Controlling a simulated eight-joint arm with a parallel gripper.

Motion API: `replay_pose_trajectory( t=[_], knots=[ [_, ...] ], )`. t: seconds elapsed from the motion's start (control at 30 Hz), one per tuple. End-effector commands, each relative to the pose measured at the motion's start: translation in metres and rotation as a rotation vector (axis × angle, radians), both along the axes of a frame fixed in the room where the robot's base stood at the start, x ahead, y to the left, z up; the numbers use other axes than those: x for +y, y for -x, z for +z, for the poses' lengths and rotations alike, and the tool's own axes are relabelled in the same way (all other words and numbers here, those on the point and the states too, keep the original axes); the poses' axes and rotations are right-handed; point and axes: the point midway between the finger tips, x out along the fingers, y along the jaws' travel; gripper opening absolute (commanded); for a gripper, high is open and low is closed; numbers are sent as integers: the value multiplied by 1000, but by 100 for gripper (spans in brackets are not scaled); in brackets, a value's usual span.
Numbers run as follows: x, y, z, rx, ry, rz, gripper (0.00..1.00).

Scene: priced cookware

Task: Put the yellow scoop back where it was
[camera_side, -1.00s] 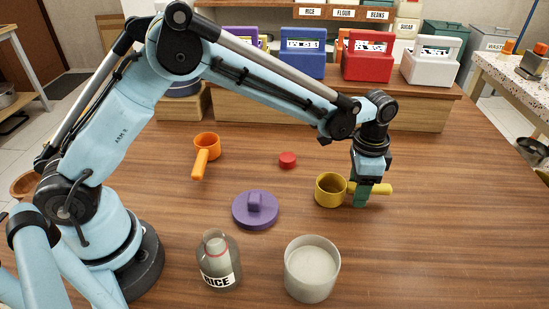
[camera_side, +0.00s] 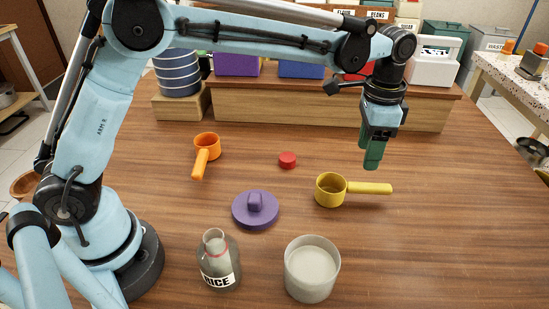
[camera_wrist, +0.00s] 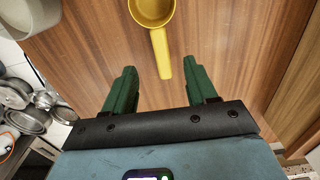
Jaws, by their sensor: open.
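The yellow scoop (camera_side: 331,190) lies on the wooden table, right of the middle, with its handle pointing right. It also shows in the wrist view (camera_wrist: 152,12), its handle reaching down toward the space between my green fingers. My gripper (camera_side: 373,160) is raised above and behind the handle in the side view, pointing down. In the wrist view my gripper (camera_wrist: 160,85) is open and empty, its fingers wide apart. It does not touch the scoop.
An orange scoop (camera_side: 206,147), a red cap (camera_side: 288,160) and a purple lid (camera_side: 255,210) lie to the left. A bottle labelled RICE (camera_side: 217,262) and a white-filled container (camera_side: 311,270) stand in front. Coloured boxes line the raised shelf behind. The right tabletop is clear.

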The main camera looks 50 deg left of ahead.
Motion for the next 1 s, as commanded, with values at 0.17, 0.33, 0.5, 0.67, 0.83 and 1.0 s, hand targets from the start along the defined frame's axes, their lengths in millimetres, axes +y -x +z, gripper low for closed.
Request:
replay_pose_trajectory(
  t=[0.17, 0.33, 0.5, 0.67, 0.83, 1.0],
  knots=[
    [1, 1, 14, -1, 0, 2, 57],
    [16, 8, 27, -37, 13, 52, 57],
    [50, 30, 48, -127, 48, 175, 57],
    [83, 57, 60, -223, 86, 303, 57],
    [114, 91, 61, -324, 126, 435, 57],
    [140, 126, 52, -425, 170, 565, 57]
  ],
)
